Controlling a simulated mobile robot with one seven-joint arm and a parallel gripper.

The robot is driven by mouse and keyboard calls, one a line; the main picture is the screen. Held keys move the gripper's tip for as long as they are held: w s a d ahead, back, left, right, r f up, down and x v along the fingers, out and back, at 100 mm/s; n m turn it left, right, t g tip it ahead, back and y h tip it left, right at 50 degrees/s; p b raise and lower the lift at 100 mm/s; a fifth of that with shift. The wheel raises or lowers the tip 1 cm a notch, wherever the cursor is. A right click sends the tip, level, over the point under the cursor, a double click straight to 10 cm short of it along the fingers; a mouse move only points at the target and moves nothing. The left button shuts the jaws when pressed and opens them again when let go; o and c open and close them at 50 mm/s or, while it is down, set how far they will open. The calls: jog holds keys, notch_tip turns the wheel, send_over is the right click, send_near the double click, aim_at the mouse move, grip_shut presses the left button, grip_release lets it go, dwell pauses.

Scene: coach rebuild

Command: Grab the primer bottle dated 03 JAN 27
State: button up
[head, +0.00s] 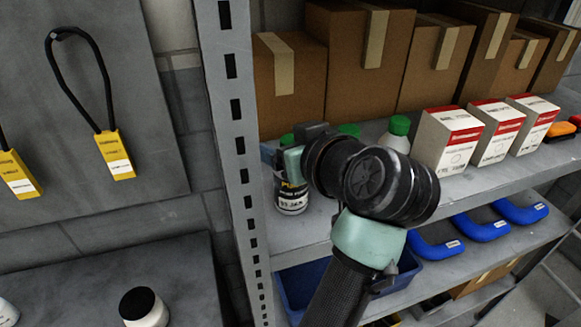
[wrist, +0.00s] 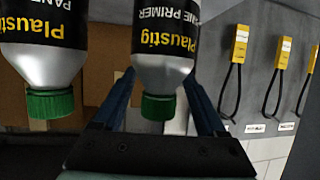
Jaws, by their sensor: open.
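A white bottle with a black label and green cap stands at the left end of the upper shelf; this front bottle (head: 291,198) has a date line too small to read surely. In the wrist view, which is upside down, a "Plaustig ... PRIMER" bottle (wrist: 165,68) sits between the two fingers of my gripper (wrist: 160,95). My gripper is open, with its fingers on either side of the bottle; I cannot tell whether they touch it. A second Plaustig bottle (wrist: 42,60) is beside it, its label cut off. No date is readable in the wrist view.
More green-capped bottles (head: 397,134) stand behind my arm, partly hidden. White-and-red boxes (head: 447,140) stand right of them, and cardboard boxes (head: 370,60) behind. A perforated metal post (head: 232,120) is close left of the front bottle. Blue handles (head: 480,228) lie on the shelf below.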

jog(key=shift+w, duration=0.1)
grip_shut()
dwell(0.3)
dwell(0.4)
